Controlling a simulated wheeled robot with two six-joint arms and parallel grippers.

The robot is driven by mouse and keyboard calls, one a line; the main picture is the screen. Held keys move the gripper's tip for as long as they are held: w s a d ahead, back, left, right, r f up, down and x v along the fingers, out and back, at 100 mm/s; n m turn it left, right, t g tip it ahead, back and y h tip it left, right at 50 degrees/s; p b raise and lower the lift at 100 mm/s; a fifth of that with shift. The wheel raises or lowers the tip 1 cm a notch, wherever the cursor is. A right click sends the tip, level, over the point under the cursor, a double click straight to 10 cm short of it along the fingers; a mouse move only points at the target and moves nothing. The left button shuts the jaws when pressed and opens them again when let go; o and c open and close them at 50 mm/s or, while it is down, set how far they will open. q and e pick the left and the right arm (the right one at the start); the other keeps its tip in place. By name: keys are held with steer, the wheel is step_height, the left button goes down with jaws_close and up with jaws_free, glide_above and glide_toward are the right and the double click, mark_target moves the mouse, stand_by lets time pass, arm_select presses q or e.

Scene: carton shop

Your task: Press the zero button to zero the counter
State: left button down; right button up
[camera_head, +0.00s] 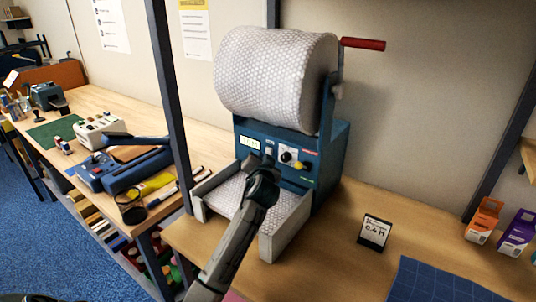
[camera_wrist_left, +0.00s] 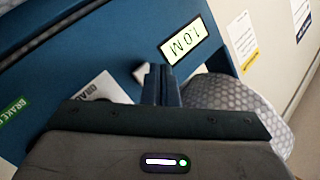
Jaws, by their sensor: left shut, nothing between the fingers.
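The blue bubble-wrap machine (camera_head: 318,152) stands on the wooden bench with its counter display (camera_head: 250,142) at the left of its front panel. In the left wrist view the counter display (camera_wrist_left: 184,41) appears turned and seems to read 1.0 M. My left gripper (camera_head: 266,162) is shut and empty, its fingertips close to the panel just right of and below the display. In the left wrist view its closed fingers (camera_wrist_left: 161,84) point at the panel beside the display. The zero button cannot be made out clearly; the fingers may hide it. I cannot tell whether they touch the panel.
A large bubble-wrap roll (camera_head: 270,78) sits above the panel, with a red crank handle (camera_head: 363,44) at its right. A black knob (camera_head: 286,157) and a yellow knob (camera_head: 298,166) are right of my gripper. A small sign (camera_head: 374,232) stands on the bench.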

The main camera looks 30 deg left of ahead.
steer(key=shift+d, duration=0.4)
steer(key=shift+a, duration=0.3)
stand_by(0.7)
arm_select(q)
steer(key=shift+w, duration=0.15)
arm_select(e)
steer(key=shift+d, duration=0.15)
stand_by(0.4)
arm_select(q)
steer(key=shift+w, duration=0.1)
steer(key=shift+w, duration=0.25)
arm_select(e)
steer(key=shift+d, duration=0.1)
arm_select(q)
steer(key=shift+w, duration=0.45)
arm_select(e)
steer(key=shift+a+f, duration=0.2)
arm_select(q)
steer(key=shift+s, duration=0.15)
stand_by(0.5)
steer(key=shift+s, duration=0.75)
arm_select(e)
steer(key=shift+d+r, duration=0.2)
steer(key=shift+r, duration=0.2)
